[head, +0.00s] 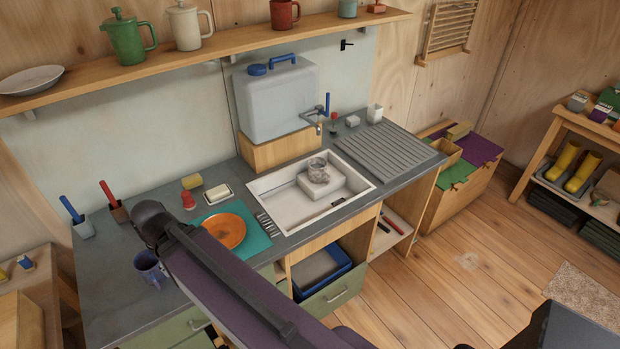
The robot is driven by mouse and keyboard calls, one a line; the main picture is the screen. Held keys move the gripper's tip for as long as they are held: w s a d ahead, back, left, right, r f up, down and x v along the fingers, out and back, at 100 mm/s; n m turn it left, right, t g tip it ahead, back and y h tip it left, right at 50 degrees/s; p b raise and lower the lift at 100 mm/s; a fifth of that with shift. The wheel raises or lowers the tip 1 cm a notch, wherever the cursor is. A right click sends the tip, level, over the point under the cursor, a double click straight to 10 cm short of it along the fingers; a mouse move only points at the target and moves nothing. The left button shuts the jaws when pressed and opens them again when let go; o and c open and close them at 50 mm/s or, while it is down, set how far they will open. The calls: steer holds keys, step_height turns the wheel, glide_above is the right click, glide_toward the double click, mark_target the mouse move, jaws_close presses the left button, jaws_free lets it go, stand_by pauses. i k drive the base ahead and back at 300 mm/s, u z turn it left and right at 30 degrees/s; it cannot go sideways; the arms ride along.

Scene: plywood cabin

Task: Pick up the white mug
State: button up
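No plainly white mug stands out. A pale grey-white, mug-like vessel (318,170) with blotchy markings sits in the white sink (280,207), on a white block (323,187). A small white cup-like container (375,113) stands at the back of the counter, beside the drainer; I cannot make out a handle. A cream lidded pot (187,28) stands on the wall shelf. A blue mug (148,266) stands at the front left of the counter, close to my arm.
An orange plate (224,231) lies on a teal mat (257,240), with cutlery beside it. A water canister (275,98) with a tap stands behind the sink. The ridged drainer (388,152) is bare. The wooden floor (470,235) at right is mostly clear.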

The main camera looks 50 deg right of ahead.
mark_target(318, 172)
steer(key=u, duration=0.1)
steer(key=k, duration=1.25)
steer(key=z, duration=1.4)
steer(key=i, duration=1)
steer(key=u, duration=0.15)
